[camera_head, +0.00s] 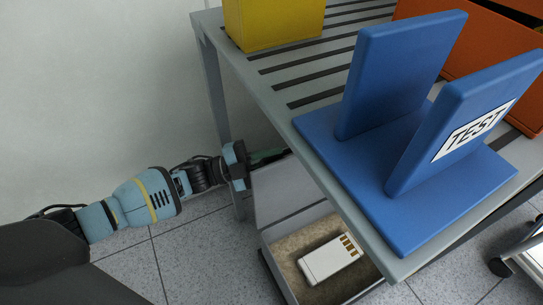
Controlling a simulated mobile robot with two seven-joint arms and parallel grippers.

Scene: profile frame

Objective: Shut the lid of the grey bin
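The grey bin (290,256) is on the floor, partly under the table. It is open, and its brownish inside shows. A light grey panel (288,196), which looks like its lid, stands raised at the bin's far side. The table edge hides part of the panel and bin. My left gripper (238,165) is at the upper left corner of the panel. I cannot tell whether it touches the panel or whether its fingers are open. My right gripper is out of view.
A white item with gold bars (330,260) lies in the bin. The slatted table (285,75) overhangs it, bearing a blue stand marked TEST (395,190), a yellow box (275,22) and an orange crate (455,55). A table leg (213,90) stands behind my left gripper. The left floor is clear.

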